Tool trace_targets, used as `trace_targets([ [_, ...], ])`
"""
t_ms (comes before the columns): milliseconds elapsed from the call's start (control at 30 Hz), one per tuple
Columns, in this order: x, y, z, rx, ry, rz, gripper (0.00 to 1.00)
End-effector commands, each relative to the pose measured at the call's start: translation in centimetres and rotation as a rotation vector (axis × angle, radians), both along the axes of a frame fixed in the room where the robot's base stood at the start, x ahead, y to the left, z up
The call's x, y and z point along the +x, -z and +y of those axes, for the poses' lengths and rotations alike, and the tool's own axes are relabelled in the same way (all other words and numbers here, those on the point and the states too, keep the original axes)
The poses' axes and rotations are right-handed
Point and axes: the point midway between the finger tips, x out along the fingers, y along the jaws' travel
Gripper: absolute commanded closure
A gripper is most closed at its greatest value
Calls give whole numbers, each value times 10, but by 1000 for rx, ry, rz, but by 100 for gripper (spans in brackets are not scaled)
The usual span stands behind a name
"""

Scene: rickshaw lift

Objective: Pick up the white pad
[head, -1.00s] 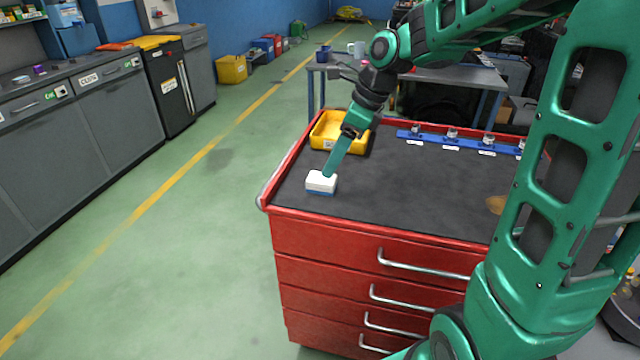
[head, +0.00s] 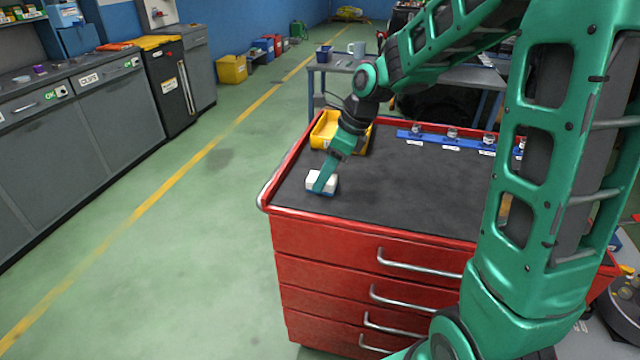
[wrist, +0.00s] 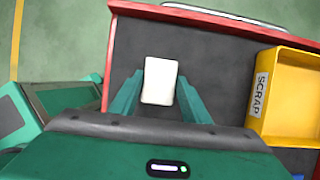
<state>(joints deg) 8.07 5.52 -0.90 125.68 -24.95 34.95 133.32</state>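The white pad (head: 312,181), a small block with a blue underside, lies on the dark top of the red drawer cabinet (head: 357,229) near its left front corner. My gripper (head: 322,188) points down at it, and a green finger covers part of the pad in the head view. In the wrist view the pad (wrist: 160,81) lies between the two spread fingers of my gripper (wrist: 160,88). A dark gap shows on its right side, and the left finger is very near it. The fingers are open, not clamped on the pad.
A yellow bin (head: 326,129) stands behind the pad; its label reads SCRAP in the wrist view (wrist: 285,95). A blue rail (head: 430,138) with several small fittings lies along the back. The middle of the cabinet top is clear.

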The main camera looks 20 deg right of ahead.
Motion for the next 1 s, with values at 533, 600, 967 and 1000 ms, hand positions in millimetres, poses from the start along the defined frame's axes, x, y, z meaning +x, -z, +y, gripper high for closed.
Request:
trace_targets([
  [533,1,-7,0,0,0,-3,87],
  [600,1,-14,0,0,-1,-4,87],
  [967,-17,-62,30,-1,-6,-5,87],
  [1000,-21,-67,37,-1,-6,-5,87],
])
